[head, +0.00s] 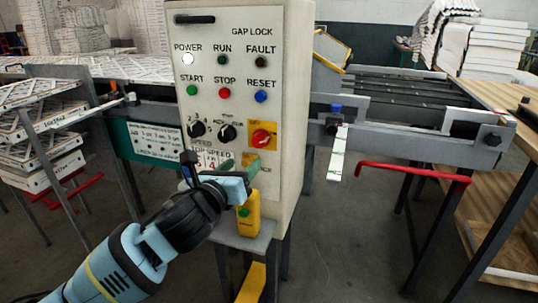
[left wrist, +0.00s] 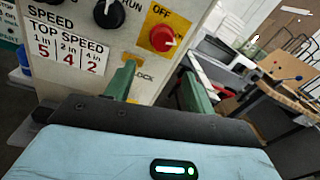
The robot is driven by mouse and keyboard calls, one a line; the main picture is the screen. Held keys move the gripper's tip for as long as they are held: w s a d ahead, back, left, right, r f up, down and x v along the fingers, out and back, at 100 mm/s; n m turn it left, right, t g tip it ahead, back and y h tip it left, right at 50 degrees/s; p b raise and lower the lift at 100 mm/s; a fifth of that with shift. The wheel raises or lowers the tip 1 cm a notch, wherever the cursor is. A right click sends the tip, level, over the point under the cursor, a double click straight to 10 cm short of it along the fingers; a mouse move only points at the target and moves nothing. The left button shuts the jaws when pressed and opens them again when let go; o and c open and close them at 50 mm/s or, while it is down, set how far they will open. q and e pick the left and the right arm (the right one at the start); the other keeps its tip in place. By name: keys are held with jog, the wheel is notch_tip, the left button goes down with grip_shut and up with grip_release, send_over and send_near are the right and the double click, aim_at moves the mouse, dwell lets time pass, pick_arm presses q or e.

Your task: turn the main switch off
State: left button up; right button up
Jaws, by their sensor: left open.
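The main switch is a red rotary knob (head: 261,138) on a yellow plate at the lower right of the grey control panel (head: 280,60). In the left wrist view, the red knob (left wrist: 162,38) is at upper middle, with "OFF" printed above it and a pale mark on its right side. The white POWER lamp (head: 187,59) looks lit. My left gripper (head: 264,178) is just below the knob in the head view. In the left wrist view its green fingers (left wrist: 158,84) are apart with nothing between them; the knob is beyond them, apparently untouched. My right gripper is not in view.
Black dials (head: 227,132) sit left of the switch, and push buttons (head: 224,93) above. A yellow box with a green button (head: 249,213) stands below my gripper. A conveyor (head: 400,95) with a red bar (head: 415,174) is on the right. Stacked filters (head: 42,150) stand left.

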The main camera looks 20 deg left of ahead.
aim_at(258, 142)
pick_arm(q)
jog(key=shift+w+d+r+b, duration=0.1)
jog(key=shift+w+r, duration=0.1)
jog(key=shift+w, duration=1.15)
jog(key=shift+w+d+r+b, duration=0.15)
jog(key=shift+w+r, duration=0.1)
jog(key=shift+w, duration=1.1)
jog(key=shift+w+d+r+b, duration=0.1)
jog(key=shift+w+r, duration=0.1)
jog(key=shift+w, duration=1.15)
jog(key=c, duration=1)
jog(key=shift+o, duration=0.2)
